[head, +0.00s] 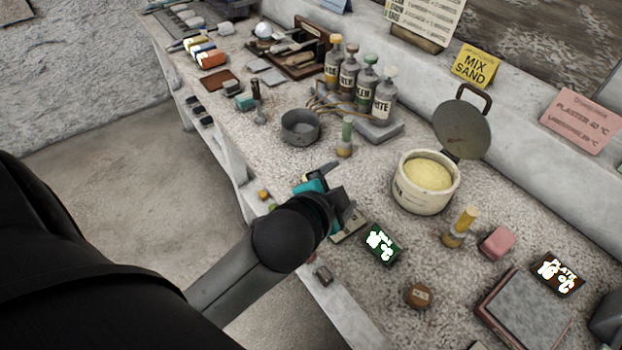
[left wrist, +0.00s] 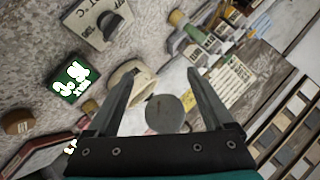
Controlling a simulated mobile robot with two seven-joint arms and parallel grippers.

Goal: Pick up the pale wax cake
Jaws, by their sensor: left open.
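A pale slab with dark lettering (head: 346,236) lies left of the green lit display (head: 381,243), partly hidden by my left gripper (head: 341,195). It also shows at the top of the left wrist view (left wrist: 88,22), with a grey piece on it. A pale yellow round mass (head: 430,174) fills a cream pot (head: 412,196) with its lid up. I cannot tell for sure which of the two is the wax cake. My left gripper is open and empty above the bench, its fingers apart in the left wrist view (left wrist: 161,72). My right gripper is not in view.
A pink block (head: 497,242), a yellow-topped jar (head: 460,227) and a brown round piece (head: 418,295) stand right of the gripper. Labelled bottles (head: 348,78) and a grey pan (head: 300,127) stand farther back. The bench's front edge passes under my left arm.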

